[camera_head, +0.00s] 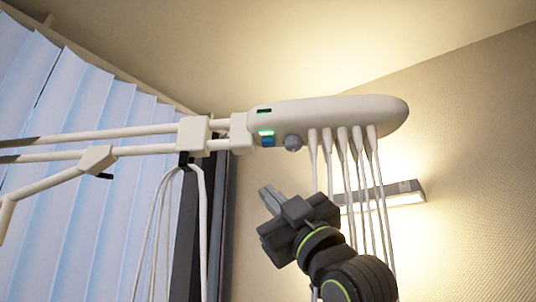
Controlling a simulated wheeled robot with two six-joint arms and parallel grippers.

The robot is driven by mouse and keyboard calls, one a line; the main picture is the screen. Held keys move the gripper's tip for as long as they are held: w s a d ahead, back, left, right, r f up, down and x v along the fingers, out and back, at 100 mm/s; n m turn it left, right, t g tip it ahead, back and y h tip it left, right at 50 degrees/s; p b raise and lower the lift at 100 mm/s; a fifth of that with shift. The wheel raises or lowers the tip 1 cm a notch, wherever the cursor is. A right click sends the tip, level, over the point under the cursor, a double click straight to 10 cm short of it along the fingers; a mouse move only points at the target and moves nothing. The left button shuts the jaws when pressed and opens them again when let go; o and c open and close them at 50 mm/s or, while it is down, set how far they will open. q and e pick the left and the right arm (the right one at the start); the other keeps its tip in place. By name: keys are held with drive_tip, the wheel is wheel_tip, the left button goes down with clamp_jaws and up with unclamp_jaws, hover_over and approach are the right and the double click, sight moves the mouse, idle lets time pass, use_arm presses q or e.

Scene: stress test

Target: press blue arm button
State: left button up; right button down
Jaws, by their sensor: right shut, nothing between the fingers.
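The blue button (268,141) is a small square on the lower left part of a white overhead arm unit (345,115). A green light sits just above it and a grey round knob (293,142) to its right. My right gripper (268,192) is shut and empty, with its fingertips pointing up and left. It shows below the blue button, apart from it in the picture. My left gripper is not in view.
Several white cables (350,165) hang from the unit's underside, close to my right arm. A looped cable (160,215) hangs at the left from white support rods (90,145). A lit wall lamp (400,195) and blue-white blinds (60,110) are behind.

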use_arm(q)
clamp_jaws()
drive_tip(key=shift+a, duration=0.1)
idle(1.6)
